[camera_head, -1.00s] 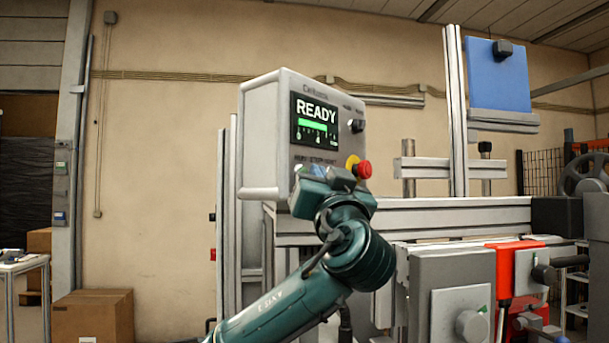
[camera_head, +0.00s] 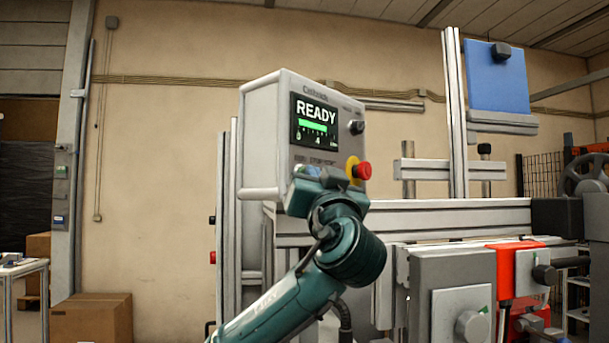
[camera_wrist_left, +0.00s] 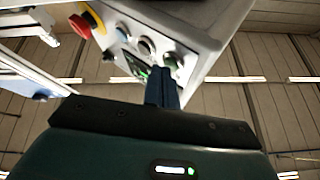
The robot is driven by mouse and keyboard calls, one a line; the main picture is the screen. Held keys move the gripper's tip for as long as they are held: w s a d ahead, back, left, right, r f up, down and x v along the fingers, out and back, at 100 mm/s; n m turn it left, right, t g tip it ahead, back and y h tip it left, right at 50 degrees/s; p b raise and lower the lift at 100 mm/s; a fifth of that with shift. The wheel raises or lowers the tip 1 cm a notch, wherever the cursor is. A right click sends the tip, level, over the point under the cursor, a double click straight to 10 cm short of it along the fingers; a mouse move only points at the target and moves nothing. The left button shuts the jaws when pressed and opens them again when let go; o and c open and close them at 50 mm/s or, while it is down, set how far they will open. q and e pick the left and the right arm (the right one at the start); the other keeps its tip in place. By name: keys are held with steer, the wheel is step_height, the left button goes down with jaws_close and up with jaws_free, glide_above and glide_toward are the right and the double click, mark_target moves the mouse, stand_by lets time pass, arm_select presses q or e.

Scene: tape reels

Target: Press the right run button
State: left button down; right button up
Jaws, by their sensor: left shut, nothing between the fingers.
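A grey control box (camera_head: 262,145) stands at centre in the head view, its lit screen (camera_head: 316,120) reading READY. Its lower button row is mostly hidden behind my left gripper (camera_head: 318,173). In the left wrist view, the box (camera_wrist_left: 205,25) shows from below with a green run button (camera_wrist_left: 173,61) beside other round buttons (camera_wrist_left: 147,45). My left gripper's fingers (camera_wrist_left: 162,88) are shut and empty, with their tips close below the green button. I cannot tell whether they touch it. My right gripper is not in view.
A red emergency stop (camera_head: 362,170) on a yellow base sits just right of my gripper. A dark knob (camera_head: 356,127) is above it. A metal machine frame (camera_head: 450,215) with a blue panel (camera_head: 497,78) fills the right side. A cardboard box (camera_head: 92,318) is at lower left.

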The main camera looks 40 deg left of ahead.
arm_select(q)
steer(key=shift+a, duration=0.2)
steer(key=shift+d, duration=0.15)
stand_by(0.3)
steer(key=shift+d+b, duration=0.3)
steer(key=shift+d, duration=0.35)
steer(key=d, duration=0.5)
steer(key=shift+s, duration=0.15)
stand_by(0.7)
